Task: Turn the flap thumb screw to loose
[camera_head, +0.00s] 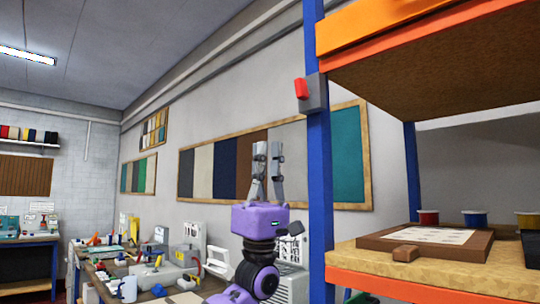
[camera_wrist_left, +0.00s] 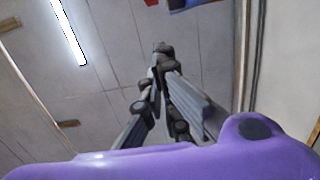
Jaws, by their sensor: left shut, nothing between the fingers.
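My left gripper (camera_head: 268,150) points straight up in the head view, in front of the wall with fabric panels and left of the blue rack post. In the left wrist view its fingers (camera_wrist_left: 161,48) come together at the tips, shut and empty. I cannot pick out a flap thumb screw for certain. A small red part (camera_head: 300,89) sits on a grey block (camera_head: 315,94) on the blue post, above and right of the fingertips and apart from them. My right gripper is in neither view.
The blue rack post (camera_head: 320,190) stands close on the right. Its shelf (camera_head: 345,258) bears a brown board (camera_head: 380,240) and several cups. A cluttered workbench (camera_head: 95,270) with machines stands lower left. The space above the gripper looks free.

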